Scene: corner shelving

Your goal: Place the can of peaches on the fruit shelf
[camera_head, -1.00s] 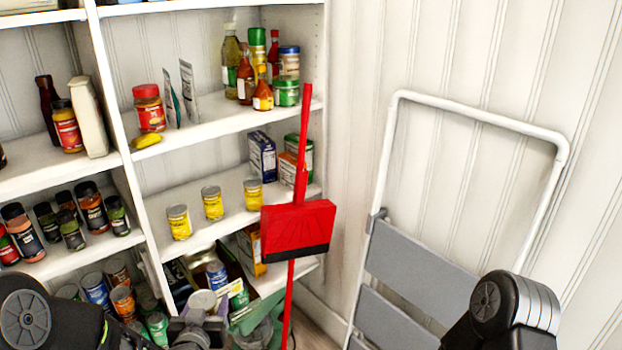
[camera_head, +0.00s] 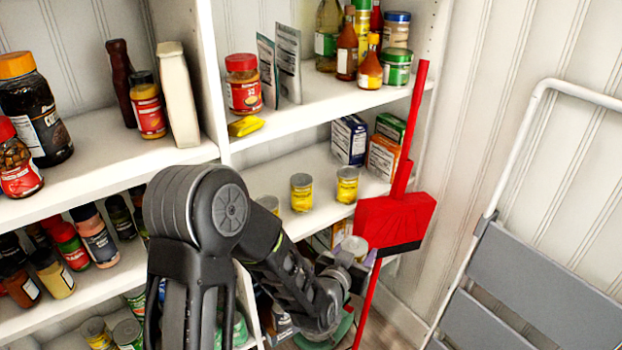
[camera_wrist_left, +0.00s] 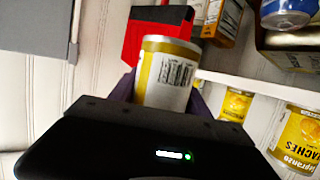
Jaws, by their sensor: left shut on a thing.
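My left gripper (camera_head: 345,268) is shut on a can of peaches (camera_head: 354,245), which has a grey lid. In the left wrist view the held can (camera_wrist_left: 168,72) shows a yellow and white label with a barcode, between the jaws (camera_wrist_left: 165,95). The gripper is in front of the corner shelving, lower than the fruit shelf (camera_head: 285,178) and close to the red dustpan. On that shelf stand similar yellow cans (camera_head: 301,192), (camera_head: 347,185); another (camera_head: 268,203) is partly hidden by my arm. The wrist view shows a can lettered "PEACHES" (camera_wrist_left: 298,140). My right gripper is out of view.
A red dustpan (camera_head: 395,222) on a long handle stands at the shelf's right end, beside the held can. Boxes (camera_head: 349,140) stand behind the yellow cans. A grey step ladder (camera_head: 545,280) leans at the right. Jars and bottles fill the other shelves.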

